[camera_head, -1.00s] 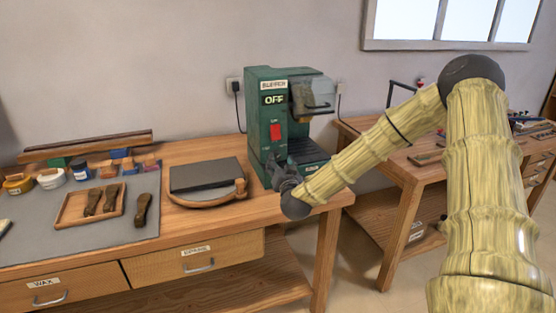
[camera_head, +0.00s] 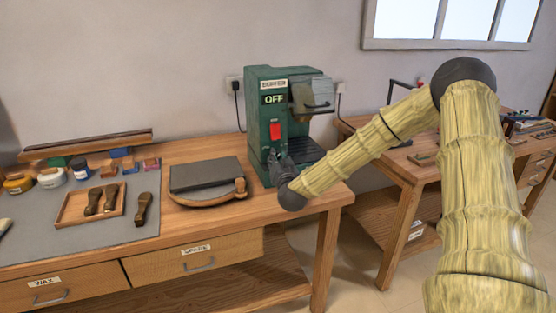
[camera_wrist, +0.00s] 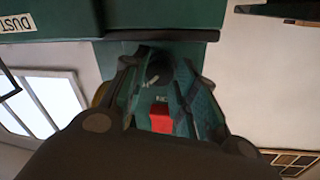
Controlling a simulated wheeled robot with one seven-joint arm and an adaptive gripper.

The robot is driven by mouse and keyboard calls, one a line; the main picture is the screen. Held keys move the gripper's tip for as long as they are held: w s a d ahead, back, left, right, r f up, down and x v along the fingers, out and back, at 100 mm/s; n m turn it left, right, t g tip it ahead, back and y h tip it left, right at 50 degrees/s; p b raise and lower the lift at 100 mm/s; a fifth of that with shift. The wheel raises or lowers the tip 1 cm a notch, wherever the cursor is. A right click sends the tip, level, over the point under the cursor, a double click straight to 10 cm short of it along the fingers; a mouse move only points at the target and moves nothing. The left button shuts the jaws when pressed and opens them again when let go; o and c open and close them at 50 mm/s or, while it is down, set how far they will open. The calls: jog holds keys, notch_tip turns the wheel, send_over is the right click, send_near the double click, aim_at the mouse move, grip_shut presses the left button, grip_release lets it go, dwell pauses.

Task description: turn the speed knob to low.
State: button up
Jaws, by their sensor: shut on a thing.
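The green buffer machine (camera_head: 258,120) stands at the right end of the near bench, with an OFF sign and a red switch (camera_head: 275,131) on its front. The red switch also shows in the wrist view (camera_wrist: 160,117). My gripper (camera_head: 277,162) is at the machine's front, below the red switch. In the wrist view, my gripper's fingers (camera_wrist: 159,82) are on either side of a dark round knob (camera_wrist: 159,66) and shut on it. In the head view the gripper hides the knob. Its speed marks and pointer cannot be read.
A dark slab on a round wooden board (camera_head: 208,178) lies left of the machine. A tray with brown tools (camera_head: 75,212) and several jars are farther left. The machine's clear guard (camera_head: 318,94) juts out above my forearm. A second bench (camera_head: 400,170) stands at right.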

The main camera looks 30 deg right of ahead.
jog(key=shift+n, duration=0.4)
jog(key=shift+n+p, duration=0.3)
jog(key=shift+n, duration=0.6)
jog(key=shift+n+t, duration=0.5)
jog(key=shift+n, duration=1.1)
jog(key=o, duration=1)
jog(key=shift+s+f, duration=0.1)
jog(key=v, duration=1.1)
jog(key=shift+s+a, duration=0.1)
jog(key=shift+s, duration=0.3)
